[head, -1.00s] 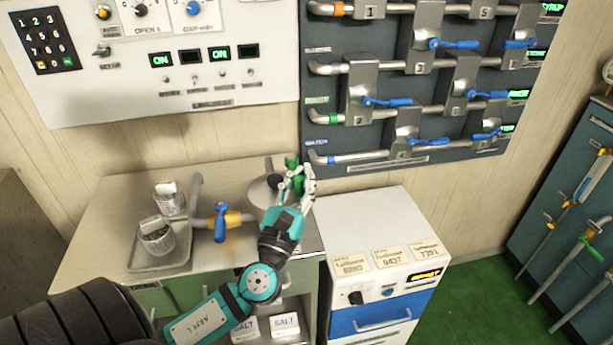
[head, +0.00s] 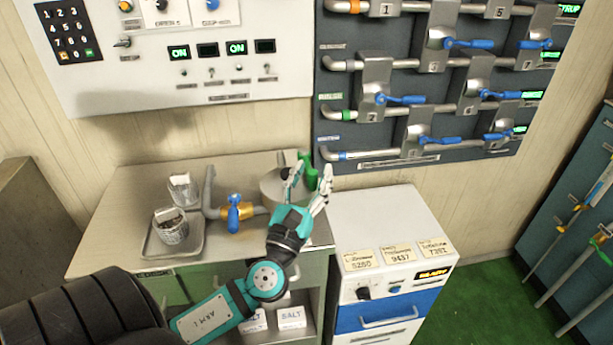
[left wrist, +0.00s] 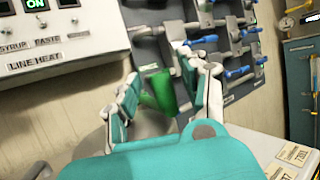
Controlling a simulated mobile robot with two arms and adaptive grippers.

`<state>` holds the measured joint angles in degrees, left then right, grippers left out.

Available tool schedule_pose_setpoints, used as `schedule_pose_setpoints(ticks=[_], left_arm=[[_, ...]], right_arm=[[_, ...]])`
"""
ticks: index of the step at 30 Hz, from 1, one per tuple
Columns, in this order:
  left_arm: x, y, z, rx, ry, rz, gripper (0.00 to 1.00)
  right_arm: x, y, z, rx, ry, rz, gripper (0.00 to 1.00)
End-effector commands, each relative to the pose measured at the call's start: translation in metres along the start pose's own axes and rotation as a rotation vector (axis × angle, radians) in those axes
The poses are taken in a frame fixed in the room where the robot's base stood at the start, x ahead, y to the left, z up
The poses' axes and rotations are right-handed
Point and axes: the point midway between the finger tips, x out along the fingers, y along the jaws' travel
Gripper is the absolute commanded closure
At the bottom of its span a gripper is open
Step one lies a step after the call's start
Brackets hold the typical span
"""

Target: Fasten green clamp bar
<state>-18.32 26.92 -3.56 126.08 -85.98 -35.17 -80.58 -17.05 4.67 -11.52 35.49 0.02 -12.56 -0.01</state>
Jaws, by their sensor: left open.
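The green clamp bar (head: 308,172) stands at the right side of the grey kettle (head: 270,190) on the counter. In the left wrist view the clamp bar (left wrist: 163,92) shows as a green handle between the spread fingers, beyond the palm. My left gripper (head: 309,182) is open in front of the bar, its fingers on either side of it in the picture. I cannot tell whether a finger touches it. The gripper partly hides the bar and the kettle. My right gripper is not in view.
A pipe with a blue-handled valve (head: 235,212) runs left of the kettle. A white and blue cabinet (head: 385,225) stands to the right. The valve panel (head: 345,105) hangs on the wall behind.

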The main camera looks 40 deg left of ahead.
Motion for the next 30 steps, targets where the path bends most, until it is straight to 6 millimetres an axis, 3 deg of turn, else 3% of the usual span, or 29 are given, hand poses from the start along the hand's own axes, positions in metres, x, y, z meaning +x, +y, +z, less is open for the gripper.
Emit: schedule_pose_setpoints(ticks=[5, 12, 18, 30], left_arm=[[-0.023, 0.000, -0.001, 0.001, 0.006, 0.001, 0.56], [-0.076, 0.000, -0.002, 0.001, 0.010, 0.000, 0.56], [-0.107, 0.000, -0.003, 0.001, 0.008, 0.000, 0.56], [-0.118, 0.000, -0.002, -0.001, 0.004, 0.000, 0.56]], right_arm=[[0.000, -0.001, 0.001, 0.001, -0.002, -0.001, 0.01], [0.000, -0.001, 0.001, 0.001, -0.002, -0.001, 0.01], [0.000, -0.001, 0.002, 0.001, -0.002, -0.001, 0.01], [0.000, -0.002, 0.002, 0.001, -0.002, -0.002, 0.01]])
